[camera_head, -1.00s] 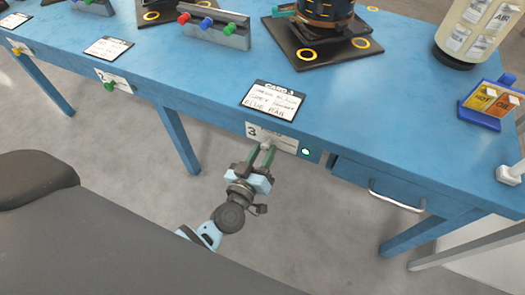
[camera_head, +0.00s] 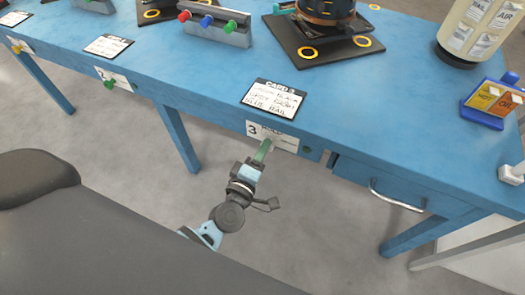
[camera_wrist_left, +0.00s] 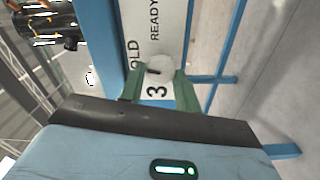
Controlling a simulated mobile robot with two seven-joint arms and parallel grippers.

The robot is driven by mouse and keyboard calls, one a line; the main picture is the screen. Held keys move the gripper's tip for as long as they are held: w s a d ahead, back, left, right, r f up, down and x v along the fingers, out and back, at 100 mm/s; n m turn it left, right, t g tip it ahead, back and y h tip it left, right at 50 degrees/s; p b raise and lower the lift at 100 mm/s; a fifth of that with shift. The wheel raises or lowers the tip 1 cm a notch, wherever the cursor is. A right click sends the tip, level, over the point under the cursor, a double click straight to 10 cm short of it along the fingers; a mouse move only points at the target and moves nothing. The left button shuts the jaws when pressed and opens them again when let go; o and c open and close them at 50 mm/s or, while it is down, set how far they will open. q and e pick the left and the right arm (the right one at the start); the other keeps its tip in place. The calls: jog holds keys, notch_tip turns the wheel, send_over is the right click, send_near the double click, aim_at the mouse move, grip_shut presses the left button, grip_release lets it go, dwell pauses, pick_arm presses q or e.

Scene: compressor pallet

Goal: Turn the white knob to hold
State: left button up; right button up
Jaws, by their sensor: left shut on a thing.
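The white knob (camera_wrist_left: 160,70) sits on a white label plate (camera_head: 284,142) marked 3, on the blue bench's front edge. In the left wrist view the plate (camera_wrist_left: 153,30) reads READY and part of a word ending in OLD. My left gripper (camera_head: 264,150) is at the plate, its green fingers on either side of the knob and shut on it. In the head view the fingers overlap and hide most of the knob. The knob's dark pointer mark is small, and I cannot tell its exact setting. My right gripper is not in view.
A card (camera_head: 274,98) lies on the bench (camera_head: 350,120) above the plate. A drawer handle (camera_head: 396,196) sticks out to the right. The floor below is clear.

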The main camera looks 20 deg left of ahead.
pick_arm(q)
jog(key=shift+f+n, duration=0.1)
jog(key=shift+n, duration=1.1)
jog(key=o, duration=0.9)
jog(key=shift+o, duration=0.2)
jog(key=s, duration=0.8)
jog(key=shift+a, duration=0.1)
